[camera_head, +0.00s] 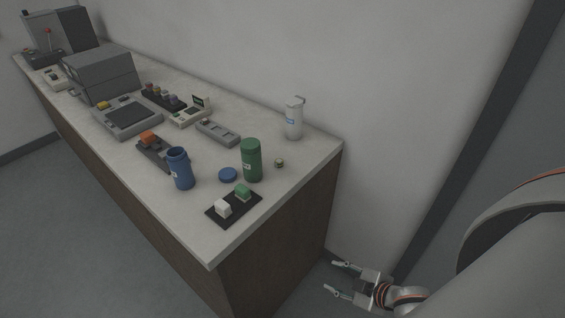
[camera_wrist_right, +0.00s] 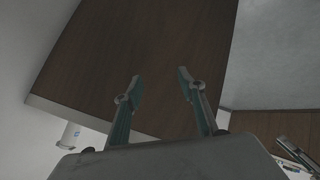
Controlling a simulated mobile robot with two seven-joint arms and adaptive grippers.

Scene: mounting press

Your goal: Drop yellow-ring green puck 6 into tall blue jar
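The tall blue jar (camera_head: 182,171) stands upright near the front edge of the bench, and its top looks open. A blue round lid (camera_head: 228,175) lies flat to its right. A small greenish puck with a pale yellowish rim (camera_head: 279,163) lies on the bench right of the green jar; its number is too small to read. My right gripper (camera_head: 341,279) is low beside the bench's right end, away from the jar and puck. Its fingers are apart and empty, also in the right wrist view (camera_wrist_right: 158,82). My left gripper is not in the head view.
A green closed jar (camera_head: 252,161) stands between lid and puck. A black mat (camera_head: 222,213) holds a white and a green block. A white bottle (camera_head: 294,120) stands at the back right. The bench's brown end panel (camera_wrist_right: 160,40) is close to my right gripper.

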